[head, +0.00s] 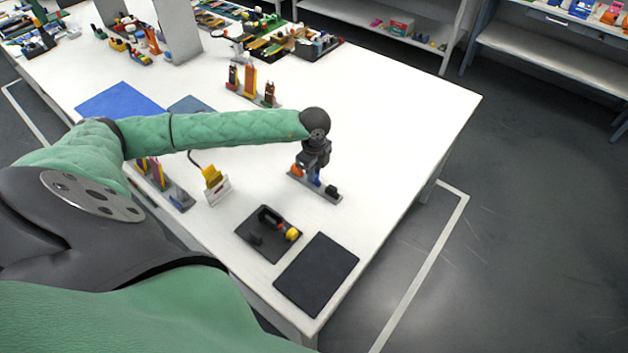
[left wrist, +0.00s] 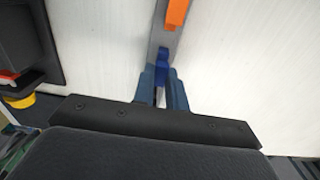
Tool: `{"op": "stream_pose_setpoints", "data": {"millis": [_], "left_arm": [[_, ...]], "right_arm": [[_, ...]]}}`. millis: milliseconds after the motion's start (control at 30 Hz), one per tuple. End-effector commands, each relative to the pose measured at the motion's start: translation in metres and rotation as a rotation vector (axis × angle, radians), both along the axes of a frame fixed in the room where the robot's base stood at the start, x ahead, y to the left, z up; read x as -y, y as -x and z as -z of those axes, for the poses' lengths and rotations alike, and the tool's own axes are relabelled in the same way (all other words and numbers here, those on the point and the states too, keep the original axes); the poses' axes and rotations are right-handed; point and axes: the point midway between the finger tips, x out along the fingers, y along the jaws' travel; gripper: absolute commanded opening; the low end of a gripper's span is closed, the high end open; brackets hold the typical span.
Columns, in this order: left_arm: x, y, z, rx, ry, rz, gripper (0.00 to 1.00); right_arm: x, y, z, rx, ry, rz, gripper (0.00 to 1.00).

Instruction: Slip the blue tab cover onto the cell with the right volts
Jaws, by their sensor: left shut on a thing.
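My left gripper (head: 315,168) points down over a narrow grey holder (head: 325,194) on the white table. Its fingers are shut on the blue tab cover (left wrist: 163,66), which shows between the fingertips (left wrist: 162,80) in the left wrist view. The blue cover is still at the holder; I cannot tell whether it is lifted. An orange cover (left wrist: 177,14) and a black cover (head: 332,189) stand on either side of it. Pouch cells stand in a rack (head: 250,82) further back and in another rack (head: 170,187) partly behind my left arm. Their voltages cannot be read. My right gripper is out of view.
A yellow meter (head: 213,177) with a white stand is left of the holder. A black tray (head: 254,238) with tools and a dark mat (head: 317,272) lie nearer. A blue mat (head: 120,102) lies at the left. The table's right part is clear.

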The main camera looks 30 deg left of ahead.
Motion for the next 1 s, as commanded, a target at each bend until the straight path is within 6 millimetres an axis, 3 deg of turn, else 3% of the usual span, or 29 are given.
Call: {"op": "stream_pose_setpoints", "data": {"millis": [1000], "left_arm": [[0.0,0.0,-0.042,0.001,0.0,0.0,0.05]], "right_arm": [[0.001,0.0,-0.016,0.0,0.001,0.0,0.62]]}}
